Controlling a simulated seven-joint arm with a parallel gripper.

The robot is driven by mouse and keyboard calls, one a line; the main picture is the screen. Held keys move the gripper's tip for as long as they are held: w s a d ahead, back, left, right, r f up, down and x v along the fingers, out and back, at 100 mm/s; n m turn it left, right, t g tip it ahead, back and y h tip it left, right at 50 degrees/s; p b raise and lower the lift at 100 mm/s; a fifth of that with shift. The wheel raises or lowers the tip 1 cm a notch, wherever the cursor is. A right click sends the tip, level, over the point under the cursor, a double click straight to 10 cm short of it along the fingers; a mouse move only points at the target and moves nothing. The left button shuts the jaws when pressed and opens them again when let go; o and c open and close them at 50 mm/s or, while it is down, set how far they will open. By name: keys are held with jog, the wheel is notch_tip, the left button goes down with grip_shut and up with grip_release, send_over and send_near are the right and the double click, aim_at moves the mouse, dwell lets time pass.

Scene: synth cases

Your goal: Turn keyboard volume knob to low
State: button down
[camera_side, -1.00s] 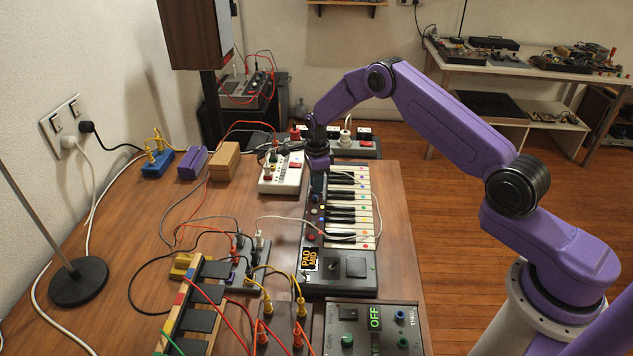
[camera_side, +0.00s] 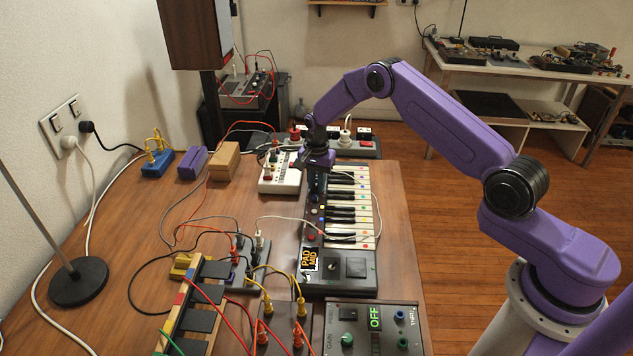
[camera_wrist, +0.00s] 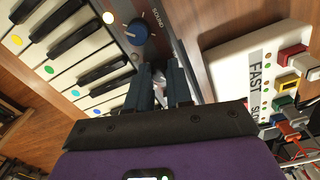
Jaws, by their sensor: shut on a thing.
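The keyboard (camera_side: 362,205) lies on the wooden table, its keys marked with coloured dots. A strip of small knobs and buttons (camera_side: 312,226) runs along its left side. My gripper (camera_side: 316,198) points down over the far end of this strip. In the wrist view, a blue knob (camera_wrist: 137,32) with a white pointer line sits beside the word SOUND, just past my fingertips and to their left. My gripper (camera_wrist: 162,70) is closed at the keyboard's edge. I cannot read a volume label or the held part's setting.
A white box (camera_side: 280,176) with switches stands close to the left of my gripper; it also shows in the wrist view (camera_wrist: 232,65). A power strip (camera_side: 354,148) lies behind. Cables cross the keyboard and table. A control box (camera_side: 372,330) stands at the front.

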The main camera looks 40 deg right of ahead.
jog(key=n, duration=0.5)
jog(key=shift+d+n, duration=0.1)
jog(key=shift+n, duration=0.2)
jog(key=n, duration=1.9)
jog(key=shift+r, duration=0.1)
jog(key=n, duration=0.5)
jog(key=shift+w, duration=0.1)
jog(key=n, duration=0.4)
jog(key=shift+n, duration=2.7)
